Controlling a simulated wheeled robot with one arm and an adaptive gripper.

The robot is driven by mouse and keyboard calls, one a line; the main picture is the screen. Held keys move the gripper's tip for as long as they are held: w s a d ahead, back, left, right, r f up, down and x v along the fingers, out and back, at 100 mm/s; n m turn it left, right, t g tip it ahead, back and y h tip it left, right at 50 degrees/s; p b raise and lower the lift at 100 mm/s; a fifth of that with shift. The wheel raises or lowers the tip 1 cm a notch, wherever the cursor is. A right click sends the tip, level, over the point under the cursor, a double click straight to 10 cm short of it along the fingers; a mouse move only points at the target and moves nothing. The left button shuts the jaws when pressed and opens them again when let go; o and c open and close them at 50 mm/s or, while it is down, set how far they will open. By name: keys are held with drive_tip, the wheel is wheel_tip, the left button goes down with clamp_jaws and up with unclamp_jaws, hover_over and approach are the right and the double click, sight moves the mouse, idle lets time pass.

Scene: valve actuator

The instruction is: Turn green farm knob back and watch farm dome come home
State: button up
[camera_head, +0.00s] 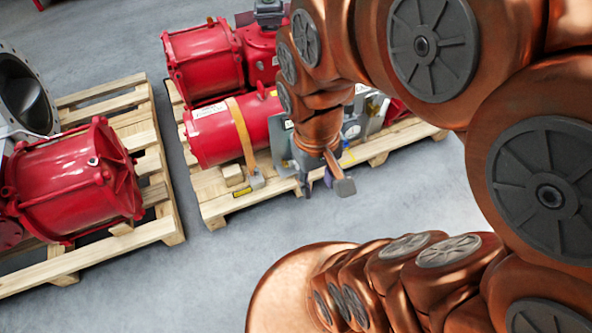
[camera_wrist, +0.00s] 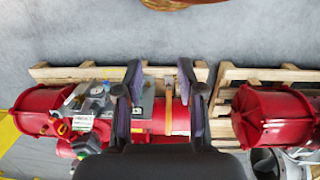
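The red valve actuator (camera_head: 235,130) lies on a wooden pallet, with a grey control unit (camera_wrist: 98,98) at its side in the wrist view. A small greenish spot (camera_wrist: 81,152) shows near that unit, but it is too small to tell if it is the green knob. I cannot make out the dome. My gripper (camera_head: 326,190) is above the pallet's near edge, in front of the actuator, and hides part of the control unit. In the wrist view my gripper (camera_wrist: 160,78) is open, its two fingers apart with nothing held between them.
A second pallet (camera_head: 165,226) with another red actuator (camera_head: 72,185) stands to the left, a narrow gap between. A tan strap (camera_head: 242,133) crosses the actuator. The grey floor (camera_head: 200,285) in front is clear. A brown rounded thing (camera_wrist: 185,3) shows at the wrist view's top edge.

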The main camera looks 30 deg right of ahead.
drive_tip(key=w+d+f+t+h+b, duration=0.1)
drive_tip(key=w+d+f+t+b, duration=0.1)
drive_tip(key=w+d+f+b, duration=0.8)
drive_tip(key=w+d+f+m+t+h+b, duration=0.1)
drive_tip(key=w+d+f+t+h+b, duration=0.2)
drive_tip(key=w+d+f, duration=0.75)
drive_tip(key=w+d+f+t+b, duration=0.2)
drive_tip(key=w+d+f+b, duration=0.2)
drive_tip(key=w+f+b, duration=0.7)
drive_tip(key=w+d+f+t+y+b, duration=0.15)
drive_tip(key=f+t+b, duration=0.4)
drive_tip(key=f, duration=1.25)
drive_tip(key=w+f+t+y+b, duration=0.2)
drive_tip(key=f+b, duration=0.7)
drive_tip(key=f, duration=1)
drive_tip(key=b+x, duration=0.3)
drive_tip(key=x, duration=0.4)
drive_tip(key=shift+w+n, duration=0.4)
drive_tip(key=shift+w, duration=0.1)
